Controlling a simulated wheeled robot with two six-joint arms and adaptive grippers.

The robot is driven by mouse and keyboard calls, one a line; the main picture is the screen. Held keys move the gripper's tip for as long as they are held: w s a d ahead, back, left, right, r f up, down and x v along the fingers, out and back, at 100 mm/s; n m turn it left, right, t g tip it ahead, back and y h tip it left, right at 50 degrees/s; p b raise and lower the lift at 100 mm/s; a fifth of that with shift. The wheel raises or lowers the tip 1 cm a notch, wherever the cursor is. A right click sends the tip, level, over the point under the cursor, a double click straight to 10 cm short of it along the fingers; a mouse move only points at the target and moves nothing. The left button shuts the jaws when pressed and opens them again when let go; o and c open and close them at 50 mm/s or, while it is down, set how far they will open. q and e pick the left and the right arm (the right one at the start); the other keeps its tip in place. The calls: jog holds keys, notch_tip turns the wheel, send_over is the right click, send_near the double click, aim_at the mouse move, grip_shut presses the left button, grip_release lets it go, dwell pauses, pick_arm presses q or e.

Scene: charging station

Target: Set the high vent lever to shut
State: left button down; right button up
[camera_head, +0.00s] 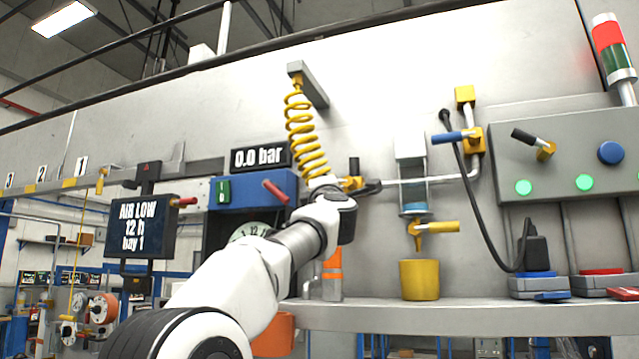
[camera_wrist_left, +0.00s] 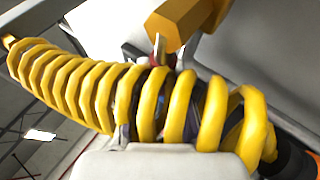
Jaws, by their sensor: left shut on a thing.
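A yellow valve (camera_head: 352,183) with a black upright lever (camera_head: 353,166) sits at the left end of a wall pipe. My left gripper (camera_head: 372,187) is right at this valve, shut on a part of it, seemingly the lever; the grip is partly hidden. In the left wrist view a yellow hexagonal piece (camera_wrist_left: 188,20) is close beyond the fingertips (camera_wrist_left: 160,55), with the yellow coil in front. Another yellow valve (camera_head: 473,139), higher to the right, has a blue lever (camera_head: 449,137) pointing left. No label shows which is the high vent lever. My right gripper is not in view.
The yellow coiled hose (camera_head: 303,130) hangs from a bracket (camera_head: 310,85) against my left wrist and fills the left wrist view (camera_wrist_left: 150,105). A gauge reads 0.0 bar (camera_head: 259,157). A yellow cup (camera_head: 419,279) stands on the shelf (camera_head: 450,318). A grey control box (camera_head: 570,160) is right.

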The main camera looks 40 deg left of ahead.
pick_arm(q)
jog(key=shift+r, duration=0.1)
jog(key=c, duration=1)
grip_release()
jog(key=shift+d, duration=0.1)
jog(key=shift+c, duration=0.2)
jog(key=shift+w+d, duration=0.1)
jog(key=shift+w, duration=0.2)
jog(key=shift+s+d+f+h, duration=0.25)
jog(key=shift+s+f+h, duration=0.05)
jog(key=shift+s+f, duration=0.2)
jog(key=v, duration=0.6)
jog(key=shift+d, duration=0.2)
jog(key=shift+w+f, duration=0.15)
